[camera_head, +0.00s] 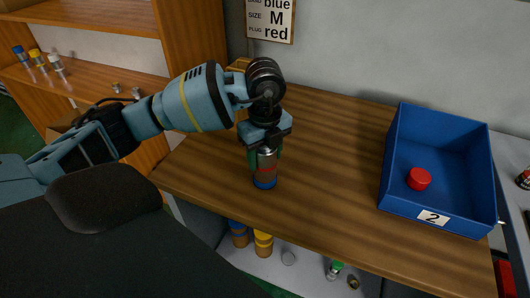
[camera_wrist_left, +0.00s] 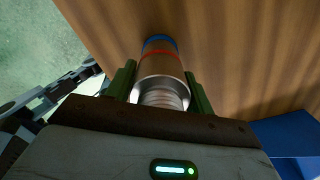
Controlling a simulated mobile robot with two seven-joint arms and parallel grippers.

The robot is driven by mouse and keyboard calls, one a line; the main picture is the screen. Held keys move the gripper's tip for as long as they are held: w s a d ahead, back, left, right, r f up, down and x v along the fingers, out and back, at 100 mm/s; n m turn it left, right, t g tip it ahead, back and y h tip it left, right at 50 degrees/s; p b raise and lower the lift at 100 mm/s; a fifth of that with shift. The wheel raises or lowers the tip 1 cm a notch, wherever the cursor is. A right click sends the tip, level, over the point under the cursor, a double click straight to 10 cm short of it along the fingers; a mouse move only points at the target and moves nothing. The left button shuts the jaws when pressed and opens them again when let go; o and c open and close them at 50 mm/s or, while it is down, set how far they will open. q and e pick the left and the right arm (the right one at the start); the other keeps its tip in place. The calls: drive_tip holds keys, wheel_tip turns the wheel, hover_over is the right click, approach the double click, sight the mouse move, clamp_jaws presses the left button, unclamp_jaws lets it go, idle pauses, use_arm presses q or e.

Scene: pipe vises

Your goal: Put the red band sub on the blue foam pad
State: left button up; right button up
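I cannot make out a separate blue foam pad. My right gripper is out of view.
A blue bin (camera_head: 437,213) labelled 2 stands on the bench (camera_head: 325,150) at the right, with a red cap (camera_head: 419,179) inside. Blue- and yellow-topped cylinders (camera_head: 263,243) stand on a lower shelf. A wooden shelf (camera_head: 85,85) is at left. The bench middle is clear.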

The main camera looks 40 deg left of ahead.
use_arm(q)
drive_tip(key=o, duration=0.3)
drive_tip(key=shift+o, duration=0.2)
drive_tip(key=shift+r, duration=0.1)
wheel_tip(320, 180, up, 12)
drive_tip(key=shift+f+p, duration=0.25)
drive_tip(key=shift+p, duration=0.3)
drive_tip(key=shift+r, duration=0.35)
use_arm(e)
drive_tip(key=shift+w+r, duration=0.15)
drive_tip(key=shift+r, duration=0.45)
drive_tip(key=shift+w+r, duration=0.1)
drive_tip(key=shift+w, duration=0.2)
